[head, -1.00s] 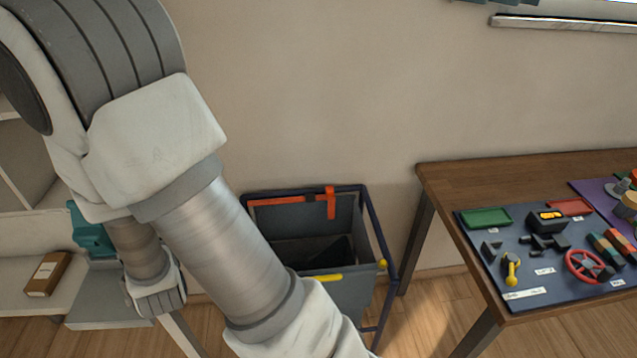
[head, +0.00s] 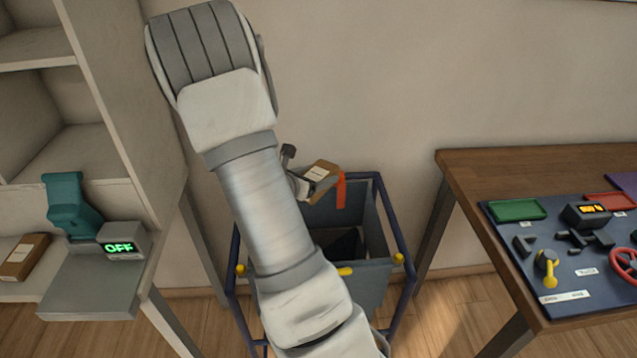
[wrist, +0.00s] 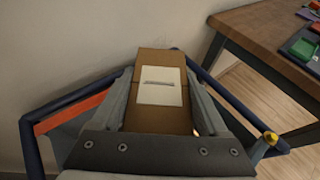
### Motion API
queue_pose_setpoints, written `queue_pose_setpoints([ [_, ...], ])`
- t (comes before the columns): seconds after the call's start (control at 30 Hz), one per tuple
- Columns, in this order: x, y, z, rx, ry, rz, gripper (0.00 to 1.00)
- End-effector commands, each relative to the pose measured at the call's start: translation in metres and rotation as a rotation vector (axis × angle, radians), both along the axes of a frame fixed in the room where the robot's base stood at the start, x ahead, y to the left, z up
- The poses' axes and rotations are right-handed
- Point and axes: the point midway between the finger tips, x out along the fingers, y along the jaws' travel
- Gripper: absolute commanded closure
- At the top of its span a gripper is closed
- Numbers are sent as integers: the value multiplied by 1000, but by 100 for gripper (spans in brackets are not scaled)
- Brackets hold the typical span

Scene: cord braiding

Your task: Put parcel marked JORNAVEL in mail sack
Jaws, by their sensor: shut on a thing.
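My gripper (head: 310,184) is shut on a brown parcel (head: 322,170) with a white label. In the wrist view the parcel (wrist: 160,115) sits between the two fingers, its label facing the camera; the writing is too small to read. The mail sack (head: 374,245) is a grey open-topped bag in a dark blue frame with a red-orange strip at its back. The parcel is held over the back part of the sack's opening, near the wall. My arm hides the left part of the sack. A dark thing lies inside it.
The wall is close behind the sack.

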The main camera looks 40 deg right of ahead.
Motion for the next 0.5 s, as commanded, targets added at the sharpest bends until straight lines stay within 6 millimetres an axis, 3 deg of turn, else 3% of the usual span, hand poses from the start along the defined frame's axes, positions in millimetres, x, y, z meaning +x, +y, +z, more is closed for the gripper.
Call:
queue_pose_setpoints([
  [0.27, -3, -4, -18, 0, -1, -13, 79],
  [0.5, -2, -3, -47, 0, 0, -11, 79],
])
